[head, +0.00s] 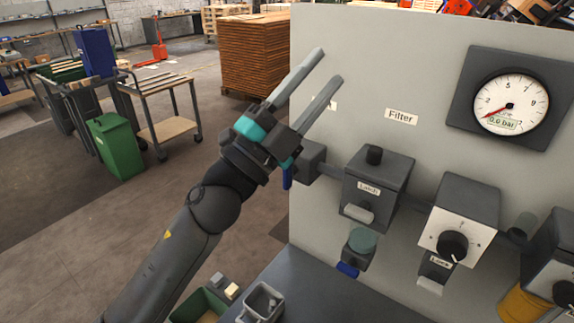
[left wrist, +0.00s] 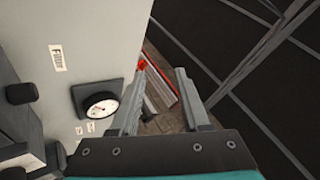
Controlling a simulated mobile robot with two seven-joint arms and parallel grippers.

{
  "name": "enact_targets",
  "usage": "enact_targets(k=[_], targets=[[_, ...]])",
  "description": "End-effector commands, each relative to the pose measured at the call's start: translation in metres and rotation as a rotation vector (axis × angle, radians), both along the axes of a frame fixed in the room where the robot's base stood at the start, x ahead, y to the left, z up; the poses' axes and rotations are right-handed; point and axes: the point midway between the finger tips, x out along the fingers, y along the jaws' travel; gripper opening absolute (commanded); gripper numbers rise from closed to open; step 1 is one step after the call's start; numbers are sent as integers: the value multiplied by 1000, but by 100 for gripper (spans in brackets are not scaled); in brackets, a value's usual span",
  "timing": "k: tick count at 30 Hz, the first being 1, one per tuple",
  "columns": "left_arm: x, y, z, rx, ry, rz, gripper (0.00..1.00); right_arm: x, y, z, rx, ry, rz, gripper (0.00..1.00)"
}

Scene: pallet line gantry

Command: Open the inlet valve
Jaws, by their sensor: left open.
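My left gripper (head: 325,66) is open and empty in front of the panel's left part. Its two grey fingers point up and to the right, and they also show spread apart in the left wrist view (left wrist: 158,70). A blue lever (head: 287,175) hangs at the left end of the pipe line beside a dark block (head: 310,160), just below the gripper body. It looks like the inlet valve's handle, but its upper part is hidden behind the gripper. The lever points down. A label above it is mostly covered by the fingers. My right gripper does not show.
The grey panel (head: 400,60) carries a "Filter" label (head: 401,117), a gauge (head: 511,104) reading 0.0 bar, a latch unit (head: 378,190) and a black-knobbed unit (head: 458,222). Small bins (head: 203,307) stand below. Floor to the left is open, with a green bin (head: 117,147) and a cart.

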Motion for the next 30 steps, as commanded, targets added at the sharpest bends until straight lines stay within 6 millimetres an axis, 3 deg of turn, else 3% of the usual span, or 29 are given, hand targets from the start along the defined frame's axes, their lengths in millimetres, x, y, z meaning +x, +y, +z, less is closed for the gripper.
enact_targets(k=[2,5,8,11,14,18,24,27,30], targets=[[-20,-32,17,149,-172,-100,46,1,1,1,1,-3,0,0],[-44,-66,16,369,-361,-218,46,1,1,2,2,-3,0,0],[-60,-88,-1,618,-517,-322,46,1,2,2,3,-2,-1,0],[-62,-94,-27,892,-632,-404,46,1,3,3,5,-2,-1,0],[-50,-82,-54,1191,-699,-461,46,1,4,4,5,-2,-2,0],[-18,-38,-76,1611,-698,-487,46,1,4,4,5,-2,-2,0],[19,36,-69,2048,-566,-447,46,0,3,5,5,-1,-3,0],[27,60,-62,2163,-503,-426,46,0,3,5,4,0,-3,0],[31,72,-59,2219,-466,-415,46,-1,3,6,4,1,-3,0]])
